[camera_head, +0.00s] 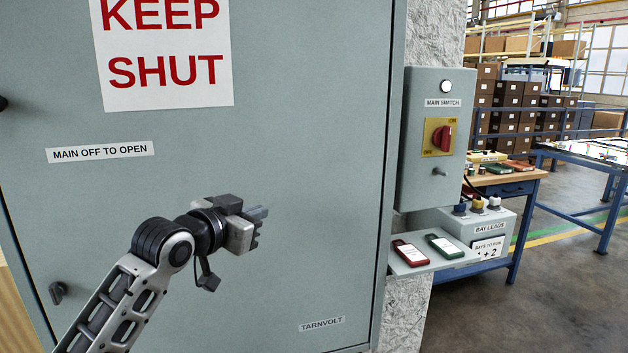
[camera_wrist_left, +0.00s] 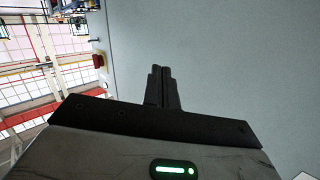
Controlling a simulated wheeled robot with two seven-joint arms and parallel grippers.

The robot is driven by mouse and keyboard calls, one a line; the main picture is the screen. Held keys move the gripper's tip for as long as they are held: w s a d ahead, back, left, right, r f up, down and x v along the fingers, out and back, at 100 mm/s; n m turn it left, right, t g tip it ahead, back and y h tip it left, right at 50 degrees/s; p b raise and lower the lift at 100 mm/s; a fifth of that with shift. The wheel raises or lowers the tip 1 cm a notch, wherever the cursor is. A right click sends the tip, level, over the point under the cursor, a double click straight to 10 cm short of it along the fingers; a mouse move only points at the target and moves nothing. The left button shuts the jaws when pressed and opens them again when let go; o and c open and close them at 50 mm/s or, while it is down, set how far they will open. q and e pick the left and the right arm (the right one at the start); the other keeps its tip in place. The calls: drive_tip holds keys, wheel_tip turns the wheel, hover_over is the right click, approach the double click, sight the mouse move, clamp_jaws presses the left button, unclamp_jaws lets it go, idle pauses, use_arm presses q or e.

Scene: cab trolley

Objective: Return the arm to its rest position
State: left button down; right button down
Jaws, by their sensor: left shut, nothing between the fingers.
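My left gripper (camera_head: 257,222) is raised in front of the grey cabinet door, its fingers pointing right. It is shut and empty. In the left wrist view its fingers (camera_wrist_left: 161,88) are together, with the grey door (camera_wrist_left: 220,70) beyond them. In the head view the cabinet door (camera_head: 290,130) is closed and carries a "KEEP SHUT" sign (camera_head: 165,50) and a "MAIN OFF TO OPEN" label (camera_head: 100,151). My right gripper is not in view.
Right of the door is a switch box (camera_head: 425,170) with a red rotary switch (camera_head: 442,139). Below it, a shelf (camera_head: 440,262) holds a red device (camera_head: 410,252) and a green device (camera_head: 445,246). A grey bay leads box (camera_head: 490,235) and a wooden-topped bench (camera_head: 520,177) stand behind.

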use_arm(q)
drive_tip(key=s+f+n+g+y, duration=0.1)
drive_tip(key=s+f, duration=0.3)
drive_tip(key=f, duration=0.4)
drive_tip(key=s+a+f+n, duration=0.1)
drive_tip(key=s+f, duration=0.3)
drive_tip(key=f, duration=0.4)
drive_tip(key=s+f+n+g+y, duration=0.1)
drive_tip(key=s+f, duration=0.3)
drive_tip(key=f, duration=0.5)
drive_tip(key=s+a+f+n+g+y, duration=0.1)
drive_tip(key=s+a+f, duration=0.1)
drive_tip(key=s+f, duration=0.5)
drive_tip(key=s+a+f+n+g+y, duration=0.1)
drive_tip(key=s+f, duration=0.6)
drive_tip(key=s, duration=0.8)
drive_tip(key=shift+s+a+f+y, duration=0.2)
drive_tip(key=shift+a+y, duration=0.1)
drive_tip(key=shift+a, duration=0.2)
